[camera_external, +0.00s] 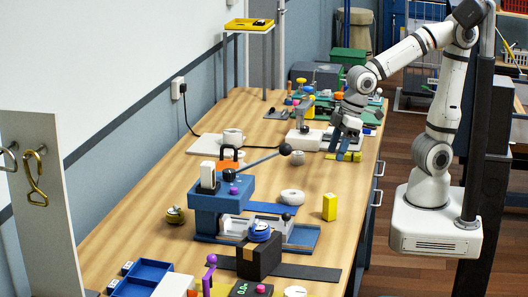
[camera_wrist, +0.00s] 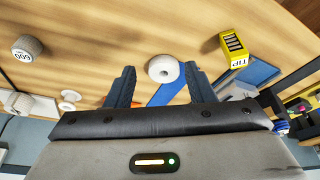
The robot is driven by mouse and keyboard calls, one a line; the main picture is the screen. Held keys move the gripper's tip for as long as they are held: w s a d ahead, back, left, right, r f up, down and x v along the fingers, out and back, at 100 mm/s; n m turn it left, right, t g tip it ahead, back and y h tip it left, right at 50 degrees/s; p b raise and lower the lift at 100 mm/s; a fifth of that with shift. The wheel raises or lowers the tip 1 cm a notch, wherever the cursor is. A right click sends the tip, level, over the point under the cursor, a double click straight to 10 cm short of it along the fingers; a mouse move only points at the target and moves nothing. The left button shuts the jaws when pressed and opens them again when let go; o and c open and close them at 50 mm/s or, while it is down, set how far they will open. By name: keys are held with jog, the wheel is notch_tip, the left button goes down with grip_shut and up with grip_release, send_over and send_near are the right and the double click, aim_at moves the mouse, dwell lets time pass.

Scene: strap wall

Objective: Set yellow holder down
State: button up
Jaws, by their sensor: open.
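The yellow holder (camera_external: 329,206) stands upright on the wooden table, near its right edge. In the wrist view the yellow holder (camera_wrist: 235,50) shows dark slots and a label reading TIP, to the right of the fingers and apart from them. My gripper (camera_external: 340,152) is over the right side of the table, farther back than the holder. In the wrist view my gripper (camera_wrist: 162,82) has its two dark fingers wide apart, with nothing held between them.
A blue press (camera_external: 215,205) with a long lever stands farther left. Bare table surrounds the holder.

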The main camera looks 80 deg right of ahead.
jog(key=s+d+m+h, duration=0.1)
jog(key=s+d+m, duration=0.1)
jog(key=d, duration=0.6)
jog(key=s+d+f+m+g, duration=0.1)
jog(key=s+d+m, duration=0.1)
jog(key=d, duration=0.6)
jog(key=shift+d+f+m+h, duration=0.3)
jog(key=shift+d+m+h, duration=0.1)
jog(key=shift+m, duration=0.4)
jog(key=p+v, duration=0.3)
jog(key=v, duration=0.1)
jog(key=shift+w+p, duration=0.3)
jog(key=shift+p, duration=0.05)
